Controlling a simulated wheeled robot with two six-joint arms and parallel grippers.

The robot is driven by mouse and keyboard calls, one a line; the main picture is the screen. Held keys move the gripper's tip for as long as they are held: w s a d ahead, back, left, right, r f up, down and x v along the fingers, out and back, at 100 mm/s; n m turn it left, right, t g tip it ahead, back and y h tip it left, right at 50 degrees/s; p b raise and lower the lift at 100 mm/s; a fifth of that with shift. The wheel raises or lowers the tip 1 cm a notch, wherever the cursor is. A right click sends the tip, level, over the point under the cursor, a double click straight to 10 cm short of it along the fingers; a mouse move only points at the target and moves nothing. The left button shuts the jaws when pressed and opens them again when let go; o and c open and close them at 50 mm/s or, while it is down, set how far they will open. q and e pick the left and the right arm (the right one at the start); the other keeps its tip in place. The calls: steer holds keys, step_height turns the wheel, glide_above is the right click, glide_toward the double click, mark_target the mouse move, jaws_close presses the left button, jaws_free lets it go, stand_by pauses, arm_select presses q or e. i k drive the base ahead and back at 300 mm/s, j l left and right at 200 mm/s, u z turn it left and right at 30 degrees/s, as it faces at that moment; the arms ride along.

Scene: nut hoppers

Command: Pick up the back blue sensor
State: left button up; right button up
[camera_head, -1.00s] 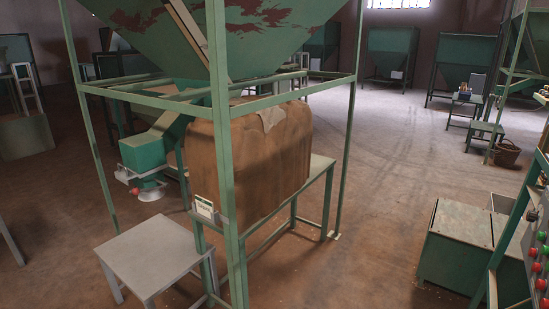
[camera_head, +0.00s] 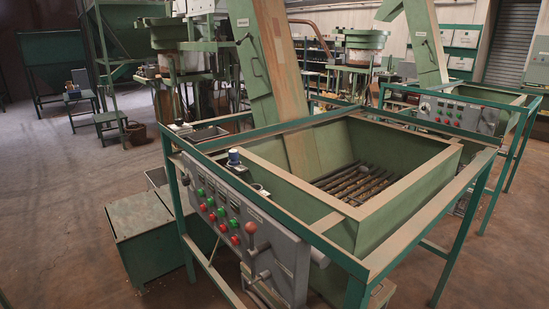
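A small blue-topped device with a pale base (camera_head: 234,157), which looks like a blue sensor, stands upright on the top edge at the back left of the near green hopper (camera_head: 400,215), above its control panel. Neither of my grippers is in view.
The control panel (camera_head: 290,250) has red and green buttons and a lever with a round knob (camera_head: 250,228). A green frame surrounds the hopper. A green box (camera_head: 150,240) stands on the floor at left. Open floor (camera_head: 60,190) lies further left.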

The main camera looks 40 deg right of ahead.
mark_target(233, 153)
steer(key=i+z, duration=0.15)
steer(key=z, duration=0.3)
steer(key=i+j+z, duration=0.15)
steer(key=z, duration=0.3)
steer(key=i+j+z, duration=0.1)
steer(key=j+z, duration=0.15)
steer(key=z, duration=0.25)
steer(key=i+j+z, duration=0.1)
steer(key=z, duration=0.35)
steer(key=j, duration=0.1)
